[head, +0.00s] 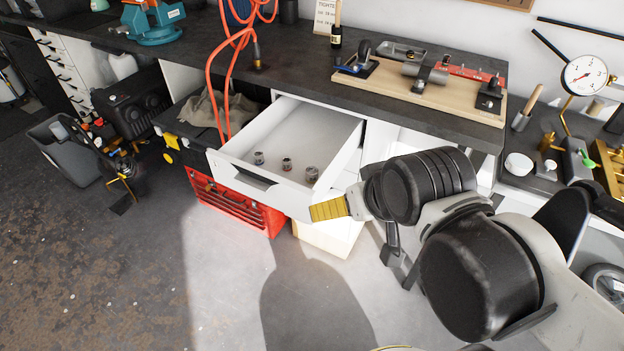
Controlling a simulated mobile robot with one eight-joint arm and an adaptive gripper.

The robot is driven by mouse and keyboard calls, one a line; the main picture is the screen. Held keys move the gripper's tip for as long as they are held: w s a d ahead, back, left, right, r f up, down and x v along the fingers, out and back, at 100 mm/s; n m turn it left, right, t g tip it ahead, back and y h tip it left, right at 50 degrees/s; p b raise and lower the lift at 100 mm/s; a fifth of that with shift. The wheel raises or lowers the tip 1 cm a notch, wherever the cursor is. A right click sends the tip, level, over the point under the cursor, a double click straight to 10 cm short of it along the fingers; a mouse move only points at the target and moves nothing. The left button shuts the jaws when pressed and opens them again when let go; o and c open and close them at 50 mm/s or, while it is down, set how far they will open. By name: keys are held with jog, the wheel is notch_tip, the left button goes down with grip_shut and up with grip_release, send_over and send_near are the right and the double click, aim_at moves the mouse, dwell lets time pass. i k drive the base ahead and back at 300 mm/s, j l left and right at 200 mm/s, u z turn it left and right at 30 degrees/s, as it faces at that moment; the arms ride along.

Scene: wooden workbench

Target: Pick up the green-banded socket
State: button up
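Three small metal sockets stand apart on the floor of an open white drawer (232,146). The left socket (259,158) and middle socket (286,164) are near the drawer's centre, and the right socket (312,174) is nearer its right wall. Their bands are too small to tell by colour, so I cannot tell which is green-banded. My gripper (348,207) is at the drawer's front right corner in the picture, apart from the sockets. A yellow ribbed pad shows on it. Its fingers are partly hidden by my arm, and their opening is unclear.
The dark workbench top (320,75) overhangs the drawer's back. A wooden board with a clamp fixture (425,85) sits on it. Open floor lies in front.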

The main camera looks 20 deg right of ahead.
aim_at(447, 57)
jog(key=k+l+z, duration=0.1)
jog(key=l+z, duration=0.15)
jog(key=l, duration=0.5)
jog(key=l+z, duration=0.25)
jog(key=l, duration=0.55)
jog(key=k, duration=0.05)
